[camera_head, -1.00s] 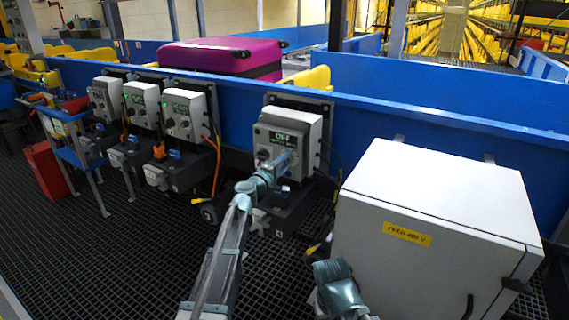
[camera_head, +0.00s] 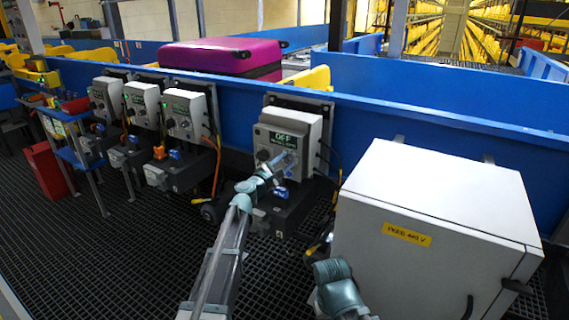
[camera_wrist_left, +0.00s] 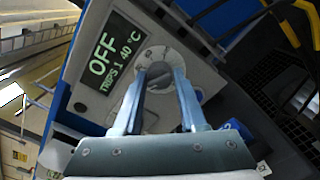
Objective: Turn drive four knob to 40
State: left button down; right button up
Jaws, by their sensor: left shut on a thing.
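The rightmost drive box (camera_head: 310,128) is grey and mounted on the blue conveyor side, with a dark display (camera_head: 283,138) reading OFF. In the left wrist view the display (camera_wrist_left: 112,60) reads OFF, TRIPS 1, 40 °C. Its round grey knob (camera_wrist_left: 158,56) sits beside the display. My left gripper (camera_wrist_left: 160,74) is shut on the knob, one finger on each side; the fingers partly hide it and its scale. In the head view my left gripper (camera_head: 281,167) is at the box's front, and the knob is hidden.
Several similar drive boxes (camera_head: 185,112) stand to the left with lit green displays. A large white cabinet (camera_head: 440,195) with a yellow label is close on the right. A blue connector (camera_head: 280,192) is below the gripper. A magenta suitcase (camera_head: 215,55) lies on the conveyor.

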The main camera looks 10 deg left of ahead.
pick_arm(q)
jog(key=shift+n, duration=0.4)
jog(key=c, duration=0.5)
grip_release()
jog(key=v, duration=1.4)
